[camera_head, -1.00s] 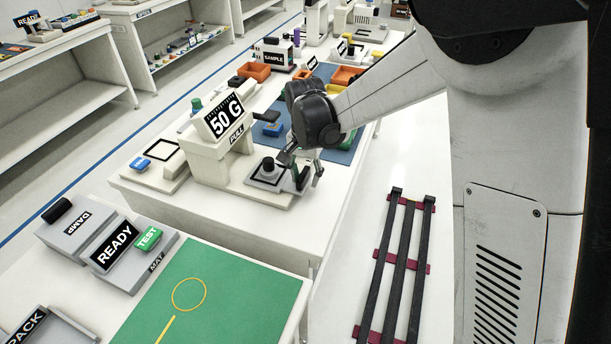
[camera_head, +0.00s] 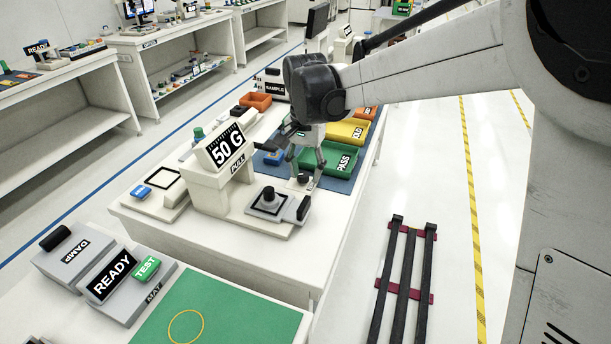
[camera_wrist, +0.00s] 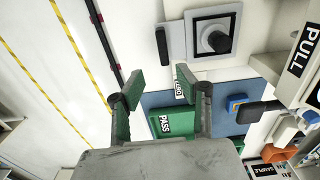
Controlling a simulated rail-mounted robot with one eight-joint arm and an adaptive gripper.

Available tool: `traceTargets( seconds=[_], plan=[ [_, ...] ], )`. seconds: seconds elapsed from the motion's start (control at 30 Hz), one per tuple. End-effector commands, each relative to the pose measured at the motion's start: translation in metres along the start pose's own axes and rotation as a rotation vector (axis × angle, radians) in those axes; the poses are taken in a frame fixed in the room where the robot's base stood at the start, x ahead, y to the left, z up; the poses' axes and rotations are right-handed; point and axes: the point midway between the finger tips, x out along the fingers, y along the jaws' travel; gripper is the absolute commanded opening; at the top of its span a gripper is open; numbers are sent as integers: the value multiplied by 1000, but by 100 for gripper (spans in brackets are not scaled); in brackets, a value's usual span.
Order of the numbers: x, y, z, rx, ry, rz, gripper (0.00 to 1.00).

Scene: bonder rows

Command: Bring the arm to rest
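My gripper (camera_head: 306,180) hangs over the bench beside the pull tester, in front of the green PASS tray. In the wrist view my gripper (camera_wrist: 160,78) has its two fingers spread apart with nothing between them. My arm reaches in from the right above the bench. The pull tester (camera_head: 207,187) shows "50 G" on its display. Its base carries a grey block with a black knob (camera_head: 268,197), left of my gripper. The PASS tray (camera_head: 343,162) is partly hidden behind my gripper; it also shows in the wrist view (camera_wrist: 175,140).
A green mat (camera_head: 235,312) and grey READY unit (camera_head: 143,306) are in front. A black-railed track (camera_head: 404,275) lies on the floor at right. Floor beyond is clear.

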Motion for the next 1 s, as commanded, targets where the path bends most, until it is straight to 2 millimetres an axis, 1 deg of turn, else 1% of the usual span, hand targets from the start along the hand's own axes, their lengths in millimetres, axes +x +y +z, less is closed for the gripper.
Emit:
traceTargets(
  seconds=[0.33, 0.47, 0.57, 0.7, 0.77, 1.0],
  plan=[
    [0, 1, 0, 0, 1, -1, 33],
    [-8, 12, 2, -7, 13, -11, 33],
    [-20, 31, 5, -20, 38, -29, 33],
    [-41, 68, 15, -47, 89, -61, 33],
    [-48, 83, 20, -60, 112, -74, 33],
    [-71, 142, 44, -108, 212, -113, 33]
  ],
)
